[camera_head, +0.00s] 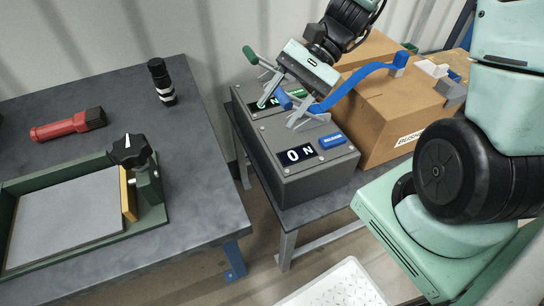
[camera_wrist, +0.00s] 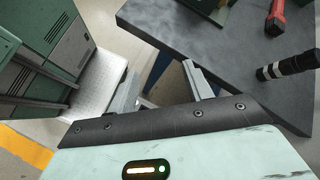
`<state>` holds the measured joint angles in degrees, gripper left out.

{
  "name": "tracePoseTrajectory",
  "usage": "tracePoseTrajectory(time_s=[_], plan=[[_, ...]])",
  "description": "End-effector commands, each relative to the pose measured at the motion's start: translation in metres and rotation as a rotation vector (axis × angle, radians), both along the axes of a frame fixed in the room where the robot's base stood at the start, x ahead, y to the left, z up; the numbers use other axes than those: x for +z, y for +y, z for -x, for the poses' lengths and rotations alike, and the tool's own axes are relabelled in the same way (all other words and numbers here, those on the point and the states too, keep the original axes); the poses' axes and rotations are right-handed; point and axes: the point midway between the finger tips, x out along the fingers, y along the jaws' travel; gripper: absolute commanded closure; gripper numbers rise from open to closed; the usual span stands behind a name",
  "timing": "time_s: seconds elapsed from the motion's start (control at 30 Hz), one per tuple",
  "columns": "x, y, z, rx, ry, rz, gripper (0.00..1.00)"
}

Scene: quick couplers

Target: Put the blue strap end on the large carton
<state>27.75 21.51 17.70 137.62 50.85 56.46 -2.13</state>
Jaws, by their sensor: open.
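A blue strap (camera_head: 352,82) runs in the head view from above the grey control box (camera_head: 300,183) up and right across the large brown carton (camera_head: 376,115). Its right end is a blue block (camera_head: 400,59) that shows over the carton; I cannot tell whether it touches. Its lower left end lies close to one finger in the picture, partly hidden. My gripper (camera_head: 286,108) is open, fingers pointing down, in front of the box in the head view. In the wrist view my gripper (camera_wrist: 160,88) is open with nothing between the fingers, and neither strap nor carton shows.
A dark table (camera_head: 205,160) at left holds a red flashlight (camera_head: 68,125), a black cylinder (camera_head: 161,82) and a green fixture with a black knob (camera_head: 130,150). A green lever (camera_head: 251,54) stands behind the box. A white perforated tray (camera_head: 335,288) is at the bottom.

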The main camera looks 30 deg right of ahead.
Motion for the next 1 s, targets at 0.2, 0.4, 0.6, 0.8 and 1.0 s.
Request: tracePoseTrajectory(time_s=[0.2, 0.4, 0.6, 0.8, 1.0], plan=[[0.005, 0.054, 0.067, 0.600, -0.242, 0.270, 0.49], [0.014, 0.077, 0.105, 1.075, -0.544, 0.441, 0.49], [0.024, 0.092, 0.122, 1.348, -0.772, 0.513, 0.49], [0.027, 0.096, 0.125, 1.415, -0.834, 0.528, 0.49], [0.027, 0.095, 0.125, 1.413, -0.831, 0.528, 0.49]])
